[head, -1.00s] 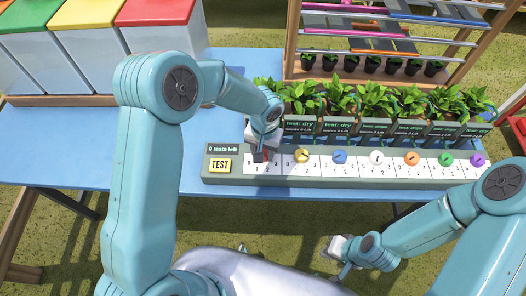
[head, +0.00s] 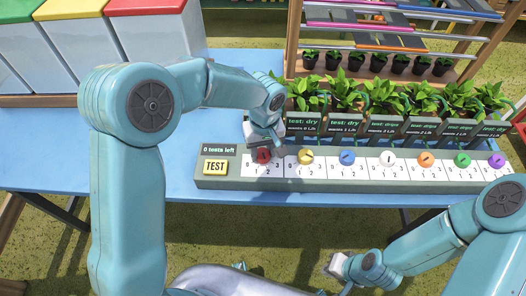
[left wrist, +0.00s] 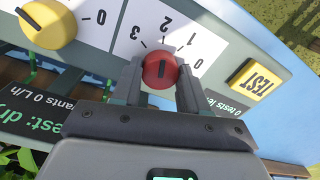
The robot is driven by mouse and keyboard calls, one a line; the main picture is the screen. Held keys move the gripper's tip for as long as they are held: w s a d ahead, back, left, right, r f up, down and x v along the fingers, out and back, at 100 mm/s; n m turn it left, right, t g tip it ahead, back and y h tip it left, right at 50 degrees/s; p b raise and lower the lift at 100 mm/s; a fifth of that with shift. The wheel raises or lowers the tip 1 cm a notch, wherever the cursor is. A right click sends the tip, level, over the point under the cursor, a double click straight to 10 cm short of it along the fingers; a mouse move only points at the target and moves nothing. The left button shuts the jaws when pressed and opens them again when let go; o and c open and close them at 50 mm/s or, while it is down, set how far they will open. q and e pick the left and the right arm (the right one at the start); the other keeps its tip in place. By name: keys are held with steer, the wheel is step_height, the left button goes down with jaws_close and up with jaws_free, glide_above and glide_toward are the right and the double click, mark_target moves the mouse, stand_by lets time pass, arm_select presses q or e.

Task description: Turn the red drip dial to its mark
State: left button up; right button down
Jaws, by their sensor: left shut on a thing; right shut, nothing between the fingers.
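The red drip dial (head: 263,155) is at the left end of the control strip, beside the TEST button. In the left wrist view the red dial (left wrist: 160,70) shows a dark pointer line lying roughly upright in the picture, toward the side of the 2. The printed scale (left wrist: 165,40) runs 0 to 3 around it. My left gripper (head: 262,146) is shut on the red dial. Its two fingers (left wrist: 160,82) sit on either side of the knob. My right gripper (head: 335,266) is shut and empty, low in front of the table, away from the strip.
The strip (head: 225,184) carries a yellow dial (head: 305,156) next to the red one, and more coloured dials to the right. The yellow TEST button (head: 215,167) is at left. Labelled potted plants (head: 345,92) stand close behind. Bins (head: 155,45) stand at the back left.

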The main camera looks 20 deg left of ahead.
mark_target(264, 153)
arm_select(q)
steer(key=shift+r, duration=0.1)
stand_by(0.3)
steer(key=o, duration=1.1)
steer(key=shift+c, duration=0.2)
step_height(264, 153, up, 16)
steer(key=shift+d+r+p, duration=0.15)
steer(key=shift+p, duration=0.15)
